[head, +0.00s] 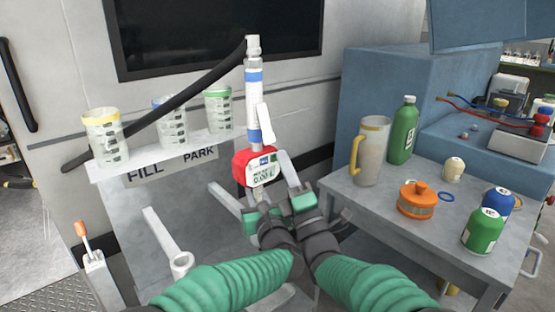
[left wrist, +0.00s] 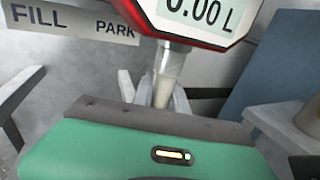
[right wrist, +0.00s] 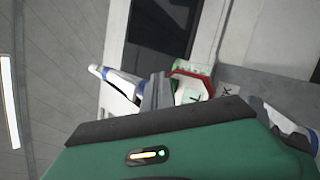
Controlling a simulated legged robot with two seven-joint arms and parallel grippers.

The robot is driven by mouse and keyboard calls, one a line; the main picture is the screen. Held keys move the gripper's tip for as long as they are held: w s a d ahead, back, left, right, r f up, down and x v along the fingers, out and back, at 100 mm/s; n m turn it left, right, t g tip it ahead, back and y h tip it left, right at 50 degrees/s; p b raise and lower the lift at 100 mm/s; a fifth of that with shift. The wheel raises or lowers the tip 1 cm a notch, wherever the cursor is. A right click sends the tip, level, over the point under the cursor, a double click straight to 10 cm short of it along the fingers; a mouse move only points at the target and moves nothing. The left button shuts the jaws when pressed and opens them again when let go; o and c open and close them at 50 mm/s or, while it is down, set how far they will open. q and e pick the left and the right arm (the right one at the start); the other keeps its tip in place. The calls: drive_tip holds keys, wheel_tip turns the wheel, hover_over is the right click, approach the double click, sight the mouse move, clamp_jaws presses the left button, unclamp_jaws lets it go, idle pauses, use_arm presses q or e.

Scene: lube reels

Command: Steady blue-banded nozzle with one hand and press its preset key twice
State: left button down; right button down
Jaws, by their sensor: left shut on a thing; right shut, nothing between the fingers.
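The blue-banded nozzle (head: 254,95) stands upright, with a white lever and a red meter (head: 240,168) at its lower end. The meter's display reads 0.00 L and shows large in the left wrist view (left wrist: 197,12). My left gripper (left wrist: 158,92) is shut on the nozzle's stem just below the meter. My right gripper (head: 284,157) is shut and empty, its fingertips close to the right side of the meter's face. In the right wrist view its fingers (right wrist: 156,92) stand beside the red meter (right wrist: 188,83). Whether they touch the preset key I cannot tell.
Yellow-, blue- and green-rimmed beakers (head: 104,137) stand on the FILL/PARK shelf (head: 130,168) at left. The table (head: 385,200) at right holds a jug (head: 371,150), green bottles and an orange can (head: 417,200).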

use_arm(q)
drive_tip(key=shift+r, duration=0.1)
use_arm(e)
drive_tip(key=shift+s, duration=0.15)
drive_tip(key=shift+s+d+f, duration=0.25)
drive_tip(key=shift+s+d, duration=0.35)
drive_tip(key=shift+s, duration=0.15)
drive_tip(key=shift+s+d, duration=0.75)
drive_tip(key=shift+s, duration=0.3)
drive_tip(key=shift+s+d, duration=0.75)
drive_tip(key=shift+s, duration=0.25)
use_arm(q)
drive_tip(key=c, duration=1.2)
unclamp_jaws()
drive_tip(key=shift+c, duration=0.2)
